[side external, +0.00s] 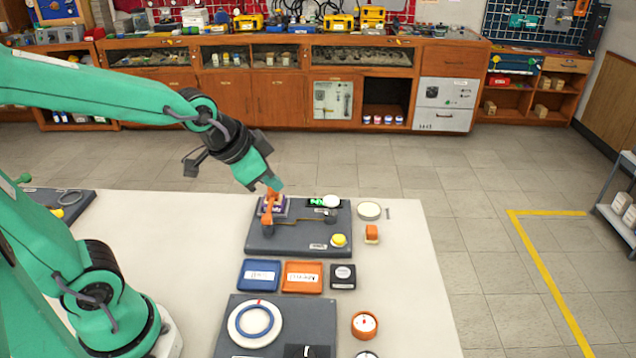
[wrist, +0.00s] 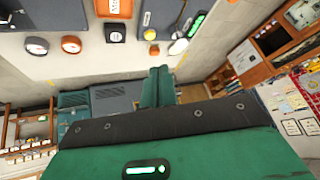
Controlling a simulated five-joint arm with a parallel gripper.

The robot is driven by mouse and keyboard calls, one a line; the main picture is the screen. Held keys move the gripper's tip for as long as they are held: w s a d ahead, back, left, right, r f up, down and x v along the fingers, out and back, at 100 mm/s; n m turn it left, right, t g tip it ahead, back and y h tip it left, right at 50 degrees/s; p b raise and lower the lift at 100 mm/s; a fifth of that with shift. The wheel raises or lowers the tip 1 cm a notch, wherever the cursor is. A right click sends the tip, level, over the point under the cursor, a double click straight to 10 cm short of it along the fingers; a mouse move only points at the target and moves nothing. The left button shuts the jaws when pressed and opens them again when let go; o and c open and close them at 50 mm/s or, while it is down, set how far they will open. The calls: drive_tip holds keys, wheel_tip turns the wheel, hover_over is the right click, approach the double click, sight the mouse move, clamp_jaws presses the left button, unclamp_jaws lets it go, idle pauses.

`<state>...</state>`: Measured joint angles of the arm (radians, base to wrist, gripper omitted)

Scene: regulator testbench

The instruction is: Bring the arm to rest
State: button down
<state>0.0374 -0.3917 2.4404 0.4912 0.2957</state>
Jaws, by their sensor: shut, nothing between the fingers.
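My green arm reaches in from the left of the side external view. My gripper (side external: 275,185) points down over the grey testbench plate (side external: 290,243), its tips close to an upright orange part (side external: 268,208) at the plate's back left. I cannot tell whether they touch. In the wrist view the two green fingers (wrist: 158,86) lie together, shut with nothing between them. The plate also carries a lit green display (side external: 317,202), a white round part (side external: 331,202) and a yellow knob (side external: 339,240).
A blue tray (side external: 259,262), an orange tray (side external: 302,264) and a black box (side external: 343,276) lie in front. A second grey plate with a blue-ringed dial (side external: 254,309) is nearer. A round white dish (side external: 369,210) and an orange block (side external: 371,232) stand right. The table's right edge is close.

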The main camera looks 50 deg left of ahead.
drive_tip(key=s+a+r+n+g, duration=0.1)
drive_tip(key=s+r+n, duration=0.2)
drive_tip(key=s, duration=0.7)
drive_tip(key=shift+n, duration=0.4)
